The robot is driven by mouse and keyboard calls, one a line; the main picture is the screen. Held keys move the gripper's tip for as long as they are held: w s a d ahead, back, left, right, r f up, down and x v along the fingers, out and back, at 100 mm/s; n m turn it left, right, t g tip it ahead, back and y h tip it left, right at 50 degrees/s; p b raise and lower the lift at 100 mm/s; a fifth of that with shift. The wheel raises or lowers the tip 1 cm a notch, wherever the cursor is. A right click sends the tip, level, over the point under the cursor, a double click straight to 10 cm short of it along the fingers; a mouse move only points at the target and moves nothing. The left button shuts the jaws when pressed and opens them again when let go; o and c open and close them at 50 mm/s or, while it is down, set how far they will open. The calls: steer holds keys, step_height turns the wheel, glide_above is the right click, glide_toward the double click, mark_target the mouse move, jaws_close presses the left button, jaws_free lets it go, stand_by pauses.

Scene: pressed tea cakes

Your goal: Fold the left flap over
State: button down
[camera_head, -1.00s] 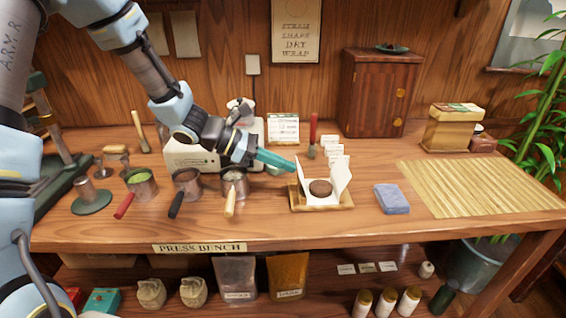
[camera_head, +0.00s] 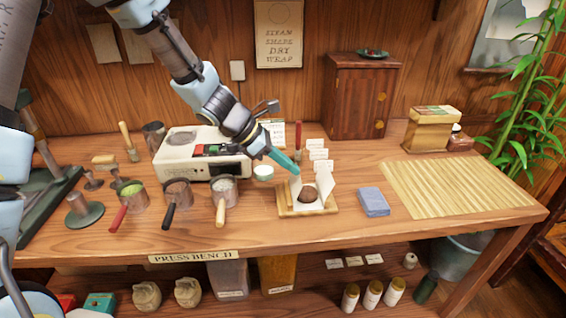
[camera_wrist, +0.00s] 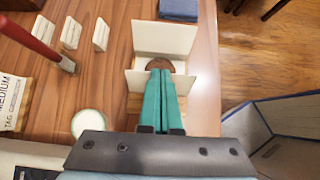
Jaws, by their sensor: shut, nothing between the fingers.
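The dark round tea cake (camera_head: 309,194) sits on white wrapping paper in a shallow wooden tray (camera_head: 312,212). It shows partly behind my fingers in the wrist view (camera_wrist: 181,66). The left flap (camera_head: 295,187) and the right flap (camera_head: 327,183) both stand up beside the cake. In the wrist view the left flap (camera_wrist: 138,80) is the nearer one and the right flap (camera_wrist: 165,38) the farther one. My gripper (camera_head: 297,171) has its teal fingers shut and empty, with the tips at the top of the left flap. I cannot tell whether they touch it.
A blue-grey folded cloth (camera_head: 373,202) lies right of the tray, before a bamboo mat (camera_head: 455,188). White cards (camera_head: 318,154) and a red-handled tool (camera_head: 298,140) stand behind. A small white-filled cup (camera_head: 263,172) and several handled pots (camera_head: 224,190) are to the left.

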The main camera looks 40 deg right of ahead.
steer(key=shift+s+d+f+b, duration=0.25)
steer(key=shift+s+d, duration=0.35)
steer(key=shift+d, duration=0.25)
steer(key=shift+s+d+f+b, duration=0.25)
steer(key=shift+s+d, duration=0.3)
steer(key=shift+d, duration=0.25)
steer(key=shift+r, duration=0.15)
